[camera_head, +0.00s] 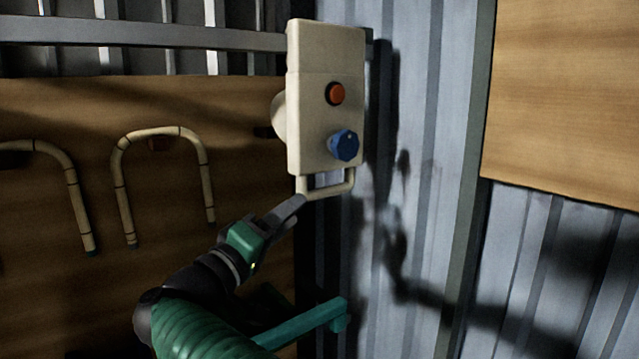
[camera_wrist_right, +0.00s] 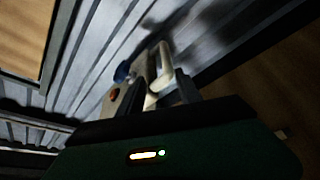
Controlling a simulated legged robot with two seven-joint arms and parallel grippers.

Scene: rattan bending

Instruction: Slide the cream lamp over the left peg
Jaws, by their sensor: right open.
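The cream lamp (camera_head: 310,90) is a tall box with a red button, a blue knob, a rounded part on its left side and a loop handle at its bottom. It is upright in front of the grey corrugated wall; what bears it is hidden. My right gripper (camera_head: 298,203) is at the handle's lower left corner. In the right wrist view the lamp (camera_wrist_right: 112,103) shows just beyond my right gripper (camera_wrist_right: 160,95), whose fingers are apart with part of the handle between them. I cannot make out a left peg for certain. My left gripper is not in view.
Bent rattan pieces (camera_head: 163,131) hang on a wooden board (camera_head: 60,240) at left. A metal rail (camera_head: 140,36) runs across the upper left. A teal bar (camera_head: 305,325) juts out below the lamp. Another wooden panel (camera_head: 565,90) is at upper right.

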